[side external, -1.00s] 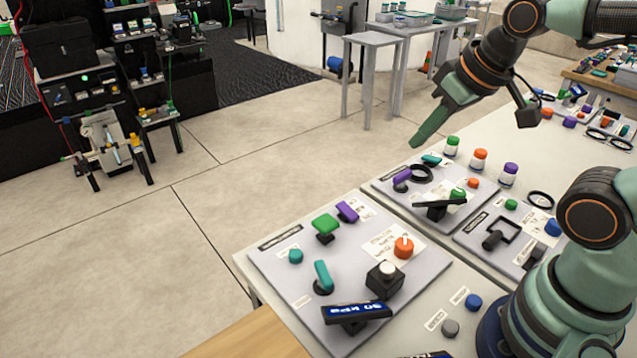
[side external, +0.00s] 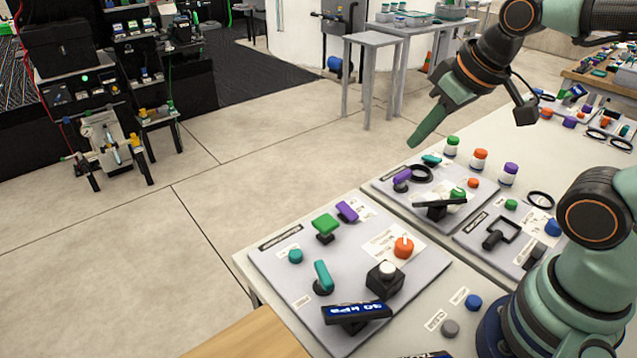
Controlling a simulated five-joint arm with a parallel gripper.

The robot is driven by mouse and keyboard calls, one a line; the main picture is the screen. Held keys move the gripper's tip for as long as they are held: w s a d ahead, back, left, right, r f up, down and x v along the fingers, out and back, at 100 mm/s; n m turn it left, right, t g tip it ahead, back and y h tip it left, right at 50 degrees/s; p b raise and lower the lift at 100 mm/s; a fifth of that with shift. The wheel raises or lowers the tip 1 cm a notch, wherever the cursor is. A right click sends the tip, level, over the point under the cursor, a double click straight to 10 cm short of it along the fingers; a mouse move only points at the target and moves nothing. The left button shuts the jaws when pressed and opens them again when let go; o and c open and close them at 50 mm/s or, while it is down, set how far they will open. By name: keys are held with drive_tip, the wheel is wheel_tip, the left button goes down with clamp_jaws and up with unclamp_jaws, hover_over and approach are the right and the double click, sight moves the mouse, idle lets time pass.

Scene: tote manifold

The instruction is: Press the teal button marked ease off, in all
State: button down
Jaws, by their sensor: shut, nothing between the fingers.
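A small round teal button (side external: 295,256) sits at the left of the near grey panel (side external: 272,265), beside a white label too small to read. A teal lever (side external: 322,275) stands upright on the same panel, nearer the camera. Another teal control (side external: 431,160) is on the far panel. I cannot read which is marked ease off. A dark display (side external: 357,312) at the panel's front edge shows a kPa reading. My gripper (side external: 412,143) is shut and empty, raised behind the panels and well apart from the teal button.
The near panel also carries a green control (side external: 325,225), a purple one (side external: 347,211), an orange knob (side external: 403,247) and a black box with a white button (side external: 386,270). Several capped jars, including an orange-capped one (side external: 480,158), stand behind the far panel.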

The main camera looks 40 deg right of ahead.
drive_tip(key=n+g, duration=0.5)
drive_tip(key=n, duration=1.3)
hover_over(296, 254)
drive_tip(key=s, duration=0.2)
wheel_tip(296, 254, down, 8)
drive_tip(key=shift+w+d, duration=0.15)
drive_tip(key=shift+w, duration=0.05)
drive_tip(key=shift+f, duration=0.1)
drive_tip(key=f, duration=0.4)
drive_tip(key=w+f, duration=0.1)
drive_tip(key=f, duration=0.9)
drive_tip(key=shift+w, duration=0.15)
